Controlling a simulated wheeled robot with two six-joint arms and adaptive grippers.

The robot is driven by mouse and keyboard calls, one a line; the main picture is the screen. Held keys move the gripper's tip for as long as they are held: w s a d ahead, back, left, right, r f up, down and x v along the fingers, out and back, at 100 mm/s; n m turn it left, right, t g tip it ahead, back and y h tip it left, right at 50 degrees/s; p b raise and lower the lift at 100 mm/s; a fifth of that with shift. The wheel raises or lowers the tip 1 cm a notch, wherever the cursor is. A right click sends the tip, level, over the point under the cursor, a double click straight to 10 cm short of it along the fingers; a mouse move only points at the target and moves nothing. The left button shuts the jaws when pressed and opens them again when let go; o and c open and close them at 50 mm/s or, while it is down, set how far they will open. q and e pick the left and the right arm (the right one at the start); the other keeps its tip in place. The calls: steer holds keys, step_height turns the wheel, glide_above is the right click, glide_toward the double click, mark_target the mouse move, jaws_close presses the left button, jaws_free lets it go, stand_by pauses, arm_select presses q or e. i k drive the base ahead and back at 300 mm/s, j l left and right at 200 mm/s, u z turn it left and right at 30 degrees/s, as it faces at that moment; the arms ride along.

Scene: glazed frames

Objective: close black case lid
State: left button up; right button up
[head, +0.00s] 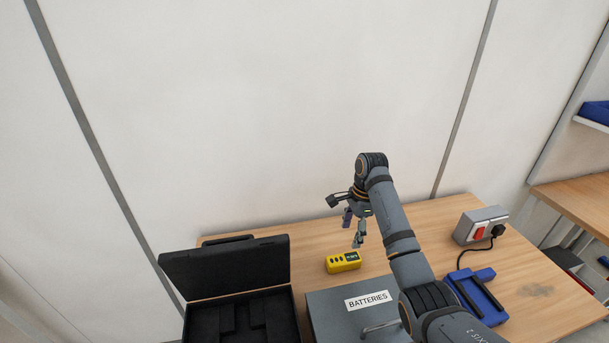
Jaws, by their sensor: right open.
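The black case (241,318) sits at the left of the wooden bench, with dark shaped recesses inside. Its lid (225,268) stands raised at the back, so the case is open. My right gripper (352,232) is open and empty, with its fingers pointing down. It is to the right of the lid, above the back of the bench near the yellow device. My left gripper is not in view. The front of the case is cut off by the bottom edge of the picture.
A yellow device (343,262) lies on the bench (520,262) behind a grey box labelled BATTERIES (330,305). A blue tray (475,294) is at the right, with a grey switch box (481,226) behind it. A pale wall stands behind the bench.

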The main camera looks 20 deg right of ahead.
mark_target(225, 265)
steer(key=k, duration=1.5)
